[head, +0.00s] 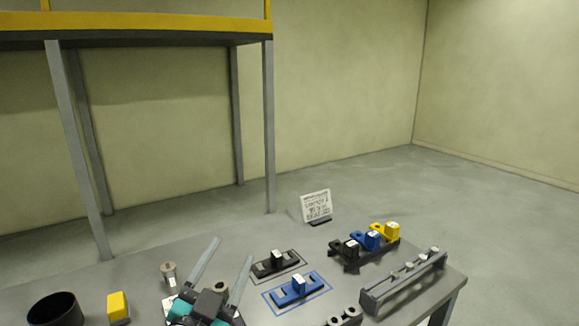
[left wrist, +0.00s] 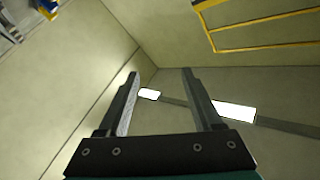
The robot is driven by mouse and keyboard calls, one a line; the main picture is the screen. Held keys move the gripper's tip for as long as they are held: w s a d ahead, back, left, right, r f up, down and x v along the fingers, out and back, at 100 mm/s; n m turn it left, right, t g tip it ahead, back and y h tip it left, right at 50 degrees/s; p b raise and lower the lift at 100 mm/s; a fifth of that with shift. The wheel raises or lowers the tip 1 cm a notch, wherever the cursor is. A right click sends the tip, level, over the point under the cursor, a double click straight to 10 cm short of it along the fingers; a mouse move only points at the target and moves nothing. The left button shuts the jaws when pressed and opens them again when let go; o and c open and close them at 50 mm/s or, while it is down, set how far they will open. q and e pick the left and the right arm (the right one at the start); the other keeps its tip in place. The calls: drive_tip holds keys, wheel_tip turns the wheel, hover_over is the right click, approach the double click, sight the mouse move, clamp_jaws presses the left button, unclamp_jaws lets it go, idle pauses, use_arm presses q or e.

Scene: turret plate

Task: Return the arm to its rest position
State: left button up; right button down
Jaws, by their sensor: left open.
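My left gripper (head: 223,262) is at the bottom of the head view, over the near part of the grey table (head: 130,276). Its two long fingers are spread apart with nothing between them. In the left wrist view the same gripper (left wrist: 160,75) is open and empty, and the camera faces the walls and ceiling lights. My right gripper is not in view.
A black part (head: 276,263) and a blue part (head: 298,289) lie in outlined spots right of my gripper. A rack with black, blue and yellow pieces (head: 385,230) and a grey rail (head: 400,283) stand farther right. A black cup (head: 55,310) and yellow block (head: 118,305) are left.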

use_arm(q)
drive_tip(key=s+a+f+n+g+y, duration=0.3)
drive_tip(key=s+f+g, duration=0.15)
drive_tip(key=f, duration=0.35)
drive_tip(key=s+a+f+n+g+y, duration=0.25)
drive_tip(key=s+a+f+g, duration=0.2)
drive_tip(key=f, duration=0.35)
drive_tip(key=s+d+f+g+h, duration=0.1)
drive_tip(key=s+f+g, duration=0.25)
drive_tip(key=s, duration=0.45)
drive_tip(key=s+d+f+g+h, duration=0.1)
drive_tip(key=s+f+g, duration=0.2)
drive_tip(key=s+f, duration=0.35)
drive_tip(key=s+f+g+b, duration=0.1)
drive_tip(key=s+f+b, duration=0.1)
drive_tip(key=f, duration=1)
drive_tip(key=s+f+g+b, duration=0.1)
drive_tip(key=s+f+b, duration=0.15)
drive_tip(key=f, duration=0.95)
drive_tip(key=s+a+f+b, duration=0.1)
drive_tip(key=s+f+b, duration=0.1)
drive_tip(key=s+f, duration=0.5)
drive_tip(key=s+a+f+g+b, duration=0.1)
drive_tip(key=s+a+f+b, duration=0.1)
drive_tip(key=s+f, duration=0.6)
wheel_tip(320, 180, down, 5)
drive_tip(key=shift+y+b, duration=0.35)
drive_tip(key=shift+b, duration=0.25)
